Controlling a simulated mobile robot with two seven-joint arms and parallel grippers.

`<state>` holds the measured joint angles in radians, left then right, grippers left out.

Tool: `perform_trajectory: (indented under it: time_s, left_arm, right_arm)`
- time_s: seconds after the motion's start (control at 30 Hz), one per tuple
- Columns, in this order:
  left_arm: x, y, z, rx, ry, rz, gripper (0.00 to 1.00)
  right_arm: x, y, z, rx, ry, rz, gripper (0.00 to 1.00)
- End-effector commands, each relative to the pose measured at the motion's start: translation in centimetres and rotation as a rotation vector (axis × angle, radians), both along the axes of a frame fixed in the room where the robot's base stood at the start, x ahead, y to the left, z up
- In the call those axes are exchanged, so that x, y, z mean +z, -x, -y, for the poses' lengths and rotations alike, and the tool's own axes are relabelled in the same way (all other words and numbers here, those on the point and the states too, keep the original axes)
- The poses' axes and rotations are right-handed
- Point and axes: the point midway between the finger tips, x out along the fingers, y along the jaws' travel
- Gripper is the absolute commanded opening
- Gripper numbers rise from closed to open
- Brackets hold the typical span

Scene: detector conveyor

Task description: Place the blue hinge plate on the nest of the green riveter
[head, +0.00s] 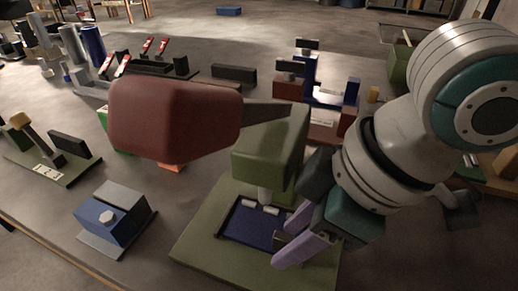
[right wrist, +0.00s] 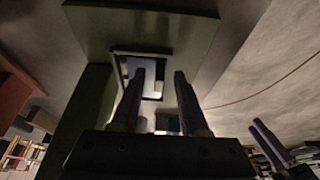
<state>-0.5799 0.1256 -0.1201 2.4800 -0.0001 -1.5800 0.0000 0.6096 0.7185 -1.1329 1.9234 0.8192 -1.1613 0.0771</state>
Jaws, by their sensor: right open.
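The green riveter (head: 268,150) stands at the centre of the head view on its green base (head: 200,238). A dark blue plate (head: 250,225) with small pale pieces along its edges lies flat in the framed nest area under the riveter head. I take it for the blue hinge plate; its right end is partly hidden by my fingers. My right gripper (head: 291,233) is open, its purple fingers low at the plate's right end. Whether they touch it cannot be told. In the right wrist view the open fingers (right wrist: 158,88) point at the framed area.
A large dark red rounded body (head: 172,118) juts in beside the riveter, its dark arm reaching toward it. A blue block with a pale knob (head: 113,219) stands at left. Other fixtures, including a red and blue one (head: 318,88), stand behind. Floor shows between them.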

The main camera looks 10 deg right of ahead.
Motion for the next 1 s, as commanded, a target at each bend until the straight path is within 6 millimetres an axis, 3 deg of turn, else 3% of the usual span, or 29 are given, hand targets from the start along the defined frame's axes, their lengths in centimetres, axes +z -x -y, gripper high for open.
perform_trajectory:
  time_s: [0.17, 0.6, 0.77, 1.0]
  left_arm:
    - [0.5, 0.0, 0.0, 0.001, 0.002, 0.000, 0.50]
    - [2.9, 0.0, 0.3, 0.007, 0.011, -0.001, 0.50]
    - [3.1, 0.0, 0.3, 0.006, 0.009, 0.000, 0.50]
    - [3.1, 0.0, 0.2, 0.006, 0.008, 0.000, 0.50]
  right_arm:
    - [1.4, 0.2, 0.4, 0.000, -0.001, 0.001, 0.44]
    - [9.8, 2.0, 3.3, -0.002, 0.000, 0.002, 0.44]
    - [11.1, 2.4, 3.8, -0.001, -0.001, 0.000, 0.44]
    - [11.3, 2.5, 3.8, -0.001, 0.000, 0.000, 0.44]
